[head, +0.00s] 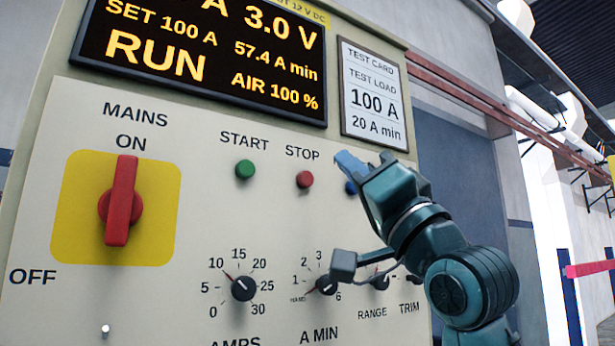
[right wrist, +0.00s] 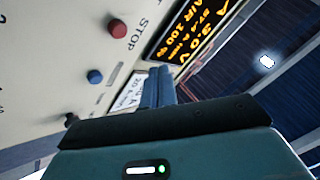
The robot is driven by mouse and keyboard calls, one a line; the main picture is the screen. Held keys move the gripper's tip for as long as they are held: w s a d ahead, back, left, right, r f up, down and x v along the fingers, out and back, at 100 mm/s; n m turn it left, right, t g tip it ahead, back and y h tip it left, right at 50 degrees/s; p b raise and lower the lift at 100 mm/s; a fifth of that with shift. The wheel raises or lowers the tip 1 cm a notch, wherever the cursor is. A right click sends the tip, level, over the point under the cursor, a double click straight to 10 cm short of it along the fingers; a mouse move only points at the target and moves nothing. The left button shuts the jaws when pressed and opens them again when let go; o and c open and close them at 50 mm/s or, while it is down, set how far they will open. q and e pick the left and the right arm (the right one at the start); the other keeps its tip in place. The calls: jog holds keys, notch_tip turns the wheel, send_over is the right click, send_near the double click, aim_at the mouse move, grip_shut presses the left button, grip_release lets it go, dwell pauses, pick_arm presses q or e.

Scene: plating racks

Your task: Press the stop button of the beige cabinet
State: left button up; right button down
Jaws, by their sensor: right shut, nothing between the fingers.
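The beige cabinet (head: 60,200) fills most of the head view. Its red stop button (head: 305,179) sits under the word STOP, right of the green start button (head: 245,169). The stop button also shows in the right wrist view (right wrist: 117,28), clear of the fingers. My right gripper (head: 348,163) is shut and empty. In the head view its blue fingertips are to the right of the stop button and slightly higher, apart from it. A blue button (head: 350,187) is partly hidden behind the gripper; it shows fully in the right wrist view (right wrist: 95,76). My left gripper is not in view.
The display (head: 205,50) reads RUN. A test card (head: 371,95) hangs right of it. The red mains switch (head: 120,200) points to ON on a yellow plate. Several black knobs (head: 243,288) line the lower panel, some behind my right arm.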

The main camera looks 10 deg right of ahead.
jog(key=shift+w+a+p, duration=0.3)
jog(key=shift+w+a, duration=0.05)
jog(key=shift+w, duration=0.65)
jog(key=shift+w+a+p, duration=0.25)
jog(key=shift+w+a, duration=0.15)
jog(key=shift+w, duration=0.65)
jog(key=shift+w+a+p, duration=0.3)
jog(key=shift+w+a, duration=0.05)
jog(key=shift+w, duration=0.65)
jog(key=shift+w+a+p, duration=0.15)
jog(key=shift+w+p, duration=0.15)
jog(key=shift+w, duration=0.1)
jog(key=shift+w+a+p, duration=0.15)
jog(key=shift+w+p, duration=0.2)
jog(key=shift+w, duration=0.1)
dwell(0.6)
jog(key=shift+s+d, duration=0.3)
jog(key=shift+s, duration=0.55)
jog(key=shift+s+d+b, duration=0.15)
jog(key=shift+s+d, duration=0.15)
jog(key=shift+s, duration=0.5)
jog(key=shift+s+d+b, duration=0.2)
jog(key=shift+s+d, duration=0.05)
jog(key=shift+s, duration=0.5)
jog(key=shift+s+d+b, duration=0.15)
jog(key=shift+s+d, duration=0.15)
jog(key=shift+s, duration=0.5)
